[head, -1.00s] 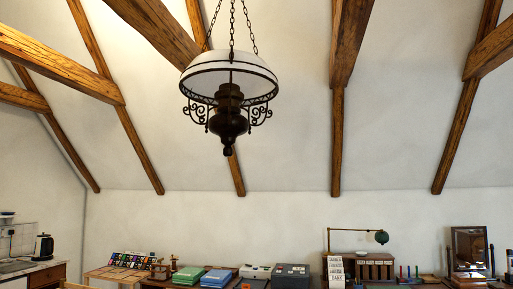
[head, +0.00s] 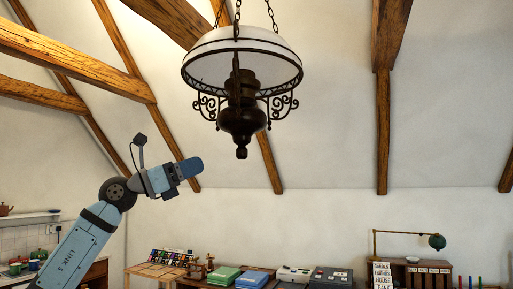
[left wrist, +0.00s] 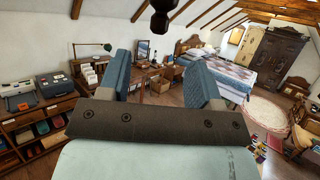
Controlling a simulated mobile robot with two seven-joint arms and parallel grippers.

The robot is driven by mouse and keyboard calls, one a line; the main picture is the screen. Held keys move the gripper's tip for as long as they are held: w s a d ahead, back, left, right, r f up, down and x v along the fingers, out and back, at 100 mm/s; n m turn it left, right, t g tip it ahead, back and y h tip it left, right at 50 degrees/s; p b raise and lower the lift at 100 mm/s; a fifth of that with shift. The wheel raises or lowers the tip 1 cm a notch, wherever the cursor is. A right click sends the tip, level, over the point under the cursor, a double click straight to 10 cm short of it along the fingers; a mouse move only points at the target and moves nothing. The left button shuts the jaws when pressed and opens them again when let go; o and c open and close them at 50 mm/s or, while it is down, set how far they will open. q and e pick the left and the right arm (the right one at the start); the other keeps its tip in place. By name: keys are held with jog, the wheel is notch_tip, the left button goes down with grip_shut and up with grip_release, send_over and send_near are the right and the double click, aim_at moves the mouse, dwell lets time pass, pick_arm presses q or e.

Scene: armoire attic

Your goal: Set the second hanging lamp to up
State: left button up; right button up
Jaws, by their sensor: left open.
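A hanging lamp (head: 242,90) with a white glass shade, a dark metal body and scrolled brackets hangs on chains at the top of the head view. Its chains run out of the picture. My left gripper (head: 190,169) is raised below and to the left of the lamp, apart from it. In the left wrist view my left gripper (left wrist: 161,78) shows two blue fingers spread wide with nothing between them. The dark lower tip of a lamp (left wrist: 160,12) shows at the top edge there. My right gripper is not in view.
Wooden beams (head: 382,130) cross the sloped ceiling. A long row of desk items, including a green box (head: 223,276) and a green desk lamp (head: 437,241), stands along the back wall. A bed (left wrist: 225,75) and a wardrobe (left wrist: 275,52) stand farther off. The air around the lamp is clear.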

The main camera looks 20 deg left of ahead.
aim_at(242, 147)
pick_arm(q)
jog(key=p+x, duration=0.4)
jog(key=x, duration=0.8)
jog(key=shift+w+d+r, duration=0.15)
jog(key=shift+d+r, duration=0.05)
jog(key=shift+r, duration=0.1)
jog(key=shift+w+d, duration=0.2)
jog(key=shift+w, duration=0.05)
jog(key=shift+c, duration=0.2)
